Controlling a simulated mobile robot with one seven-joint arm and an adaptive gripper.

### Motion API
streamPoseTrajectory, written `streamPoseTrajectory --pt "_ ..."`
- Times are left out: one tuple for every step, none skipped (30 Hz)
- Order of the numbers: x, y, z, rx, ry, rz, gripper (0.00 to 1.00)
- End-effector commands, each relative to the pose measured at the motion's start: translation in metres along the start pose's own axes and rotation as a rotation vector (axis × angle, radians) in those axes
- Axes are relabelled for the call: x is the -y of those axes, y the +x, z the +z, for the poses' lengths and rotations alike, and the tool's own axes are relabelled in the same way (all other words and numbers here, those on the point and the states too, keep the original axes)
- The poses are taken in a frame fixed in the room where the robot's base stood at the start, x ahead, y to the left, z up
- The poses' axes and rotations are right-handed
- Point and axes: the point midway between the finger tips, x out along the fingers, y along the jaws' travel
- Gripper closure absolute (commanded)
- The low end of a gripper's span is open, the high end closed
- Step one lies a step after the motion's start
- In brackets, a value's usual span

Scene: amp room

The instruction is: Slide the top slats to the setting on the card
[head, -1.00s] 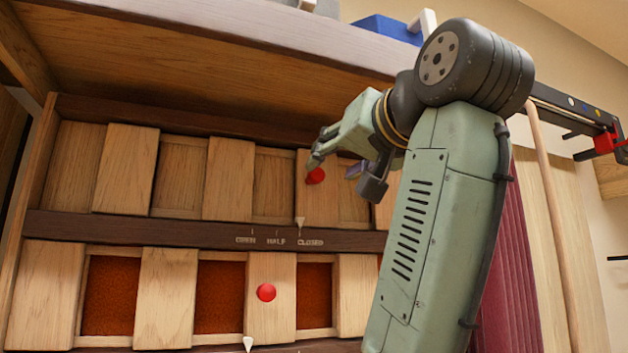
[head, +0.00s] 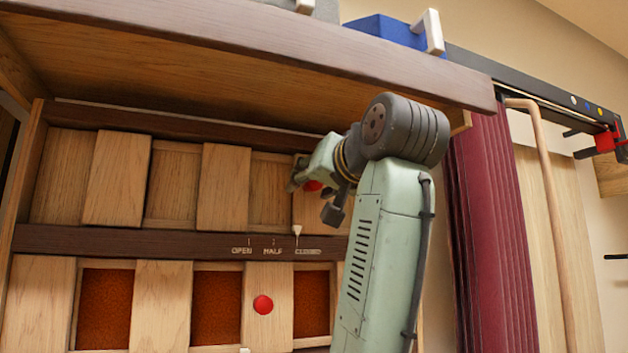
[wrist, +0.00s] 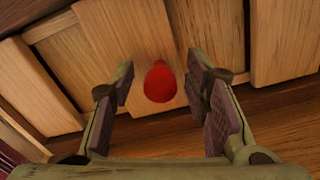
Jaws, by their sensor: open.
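The top row of pale wooden slats (head: 118,180) has a red knob (head: 313,186) on one slat. Its white pointer (head: 297,230) stands at the CLOSED mark of the scale (head: 275,251), which reads OPEN, HALF, CLOSED. My gripper (head: 312,196) is open at this knob, partly covering it in the head view. In the wrist view, the knob (wrist: 160,82) shows between the two spread fingers, with gaps on both sides. The setting card is not seen in these frames.
A lower slat row (head: 162,305) has its own red knob (head: 263,305) and rust-coloured gaps. A wooden shelf (head: 250,45) overhangs the panel, with a blue box (head: 385,30) on top. A dark red curtain (head: 485,220) and wooden pole (head: 550,200) stand to the right.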

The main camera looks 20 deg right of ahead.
Motion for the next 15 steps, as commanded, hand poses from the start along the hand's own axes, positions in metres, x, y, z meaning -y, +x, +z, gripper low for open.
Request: streamPoseTrajectory --pt "0.0000 0.0002 0.0002 0.000 0.000 0.000 0.58" --pt "0.0000 0.0002 0.0002 0.000 0.000 0.000 0.58" --pt "0.0000 0.0001 0.0003 0.000 0.000 0.000 0.58" --pt "0.0000 0.0000 0.0002 0.000 0.000 0.000 0.58" --pt "0.0000 0.0000 0.0002 0.000 0.000 0.000 0.58" --pt "0.0000 0.0000 0.0002 0.000 0.000 0.000 0.60" --pt "0.0001 -0.0001 0.0002 0.000 0.000 0.000 0.62" --pt "0.0001 -0.0001 0.0002 0.000 0.000 0.000 0.64" --pt "0.0001 -0.0002 0.0001 0.000 0.000 0.000 0.66" --pt "0.0001 -0.0002 0.0001 0.000 0.000 0.000 0.68" --pt "0.0001 -0.0002 0.0001 0.000 0.000 -0.001 0.70" --pt "0.0001 -0.0003 0.0001 0.000 0.000 0.000 0.73" --pt "0.0001 -0.0003 0.0000 -0.001 0.000 -0.001 0.75" --pt "0.0001 -0.0003 0.0000 -0.001 0.000 -0.001 0.77" --pt "0.0002 -0.0003 0.0000 -0.001 0.000 -0.001 0.80"
